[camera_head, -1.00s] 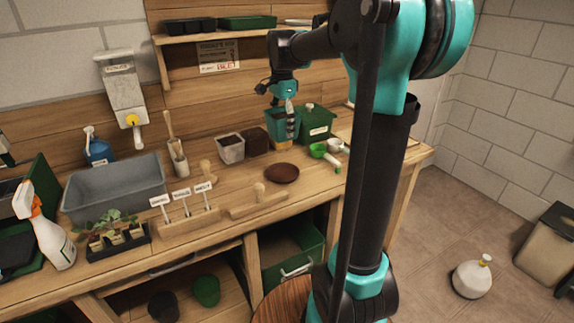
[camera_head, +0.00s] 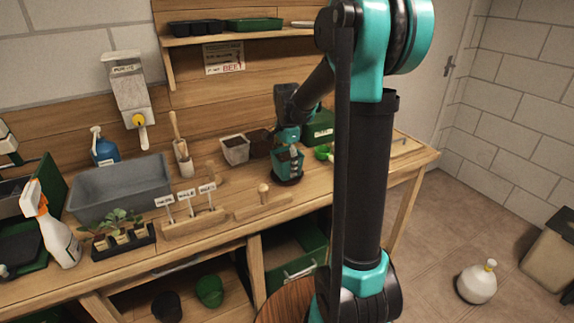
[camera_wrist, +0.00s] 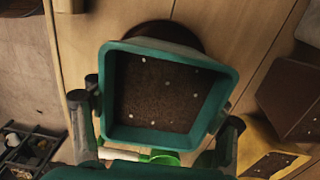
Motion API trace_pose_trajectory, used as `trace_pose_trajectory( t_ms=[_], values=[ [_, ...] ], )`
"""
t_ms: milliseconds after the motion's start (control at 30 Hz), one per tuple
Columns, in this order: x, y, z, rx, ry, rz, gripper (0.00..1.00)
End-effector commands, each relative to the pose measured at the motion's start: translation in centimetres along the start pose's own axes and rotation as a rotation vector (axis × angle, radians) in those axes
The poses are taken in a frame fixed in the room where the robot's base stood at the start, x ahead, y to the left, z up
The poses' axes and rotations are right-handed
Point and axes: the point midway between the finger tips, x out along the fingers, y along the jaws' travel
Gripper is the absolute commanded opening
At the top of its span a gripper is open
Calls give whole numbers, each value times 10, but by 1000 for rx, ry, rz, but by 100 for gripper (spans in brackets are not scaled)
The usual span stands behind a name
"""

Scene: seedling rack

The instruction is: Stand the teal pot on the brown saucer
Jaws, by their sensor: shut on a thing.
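The teal pot (camera_head: 289,163), square and filled with dark soil, is held upright or nearly so by my gripper (camera_head: 287,152). It also shows from above in the wrist view (camera_wrist: 119,60), between the two dark fingers of my gripper (camera_wrist: 163,105). The brown saucer (camera_head: 287,181) lies on the bench right beneath the pot, mostly covered by it. In the wrist view the saucer (camera_wrist: 165,31) shows as a dark arc past the pot's upper rim. I cannot tell whether the pot's base touches the saucer.
A clear pot of soil (camera_head: 236,151) and a dark brown pot (camera_head: 260,142) stand to the left. A green box (camera_head: 320,130) and a green scoop (camera_head: 322,152) are at the right. A wooden float (camera_head: 263,205) lies in front.

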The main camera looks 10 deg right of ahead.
Motion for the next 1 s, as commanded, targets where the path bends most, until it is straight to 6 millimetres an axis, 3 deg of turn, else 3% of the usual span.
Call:
trace_pose_trajectory(
  t_ms=[600, 633, 800, 1000],
  values=[
    [11, 0, 0, 0, 0, 0, 32],
    [11, 0, 0, 0, 0, 0, 74],
    [11, 0, 0, 0, 0, 0, 94],
    [11, 0, 0, 0, 0, 0, 94]
  ],
)
